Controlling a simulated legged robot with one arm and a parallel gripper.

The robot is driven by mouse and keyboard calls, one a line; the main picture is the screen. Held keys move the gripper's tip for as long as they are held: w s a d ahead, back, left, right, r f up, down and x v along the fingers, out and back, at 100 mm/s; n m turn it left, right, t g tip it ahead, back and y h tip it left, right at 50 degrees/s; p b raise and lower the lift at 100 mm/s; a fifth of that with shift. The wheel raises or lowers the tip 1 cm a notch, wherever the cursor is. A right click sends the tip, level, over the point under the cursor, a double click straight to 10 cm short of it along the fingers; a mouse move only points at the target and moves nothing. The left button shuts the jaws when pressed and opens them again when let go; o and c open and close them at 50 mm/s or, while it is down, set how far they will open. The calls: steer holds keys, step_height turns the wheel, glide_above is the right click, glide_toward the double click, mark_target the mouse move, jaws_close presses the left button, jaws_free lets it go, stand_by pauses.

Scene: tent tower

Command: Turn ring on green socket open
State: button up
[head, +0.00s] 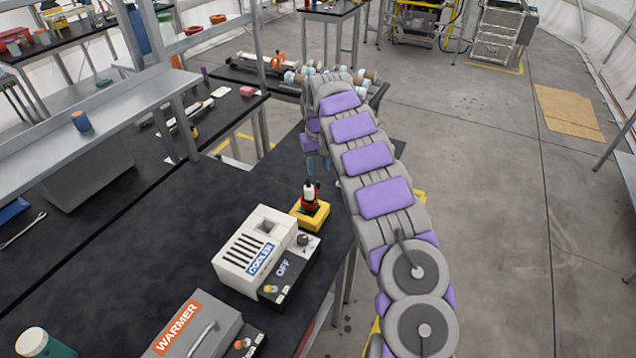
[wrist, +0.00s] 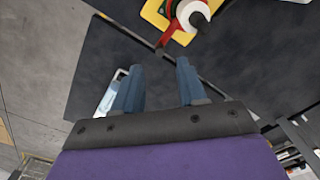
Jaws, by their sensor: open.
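My gripper (head: 318,168) is partly hidden behind my arm in the head view. In the wrist view its two blue fingers (wrist: 158,78) stand apart with nothing between them. Ahead of the fingertips is a yellow base (wrist: 155,12) with a red part (wrist: 172,32) and a white cylinder (wrist: 185,12) with a dark tip. In the head view this yellow base (head: 322,218) sits at the table's far right corner, just nearer than my gripper, apart from it.
A white cooler box (head: 255,245) with a dark OFF panel (head: 283,275) stands beside the yellow base. A grey warmer box (head: 190,325) stands nearer. The black tabletop (head: 130,260) left of them is clear. A lower bench with pipe fittings (head: 305,75) stands beyond; open floor lies right.

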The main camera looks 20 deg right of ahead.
step_height(320, 180, down, 6)
steer(key=shift+f+b, duration=0.1)
steer(key=shift+b, duration=0.4)
jaws_close()
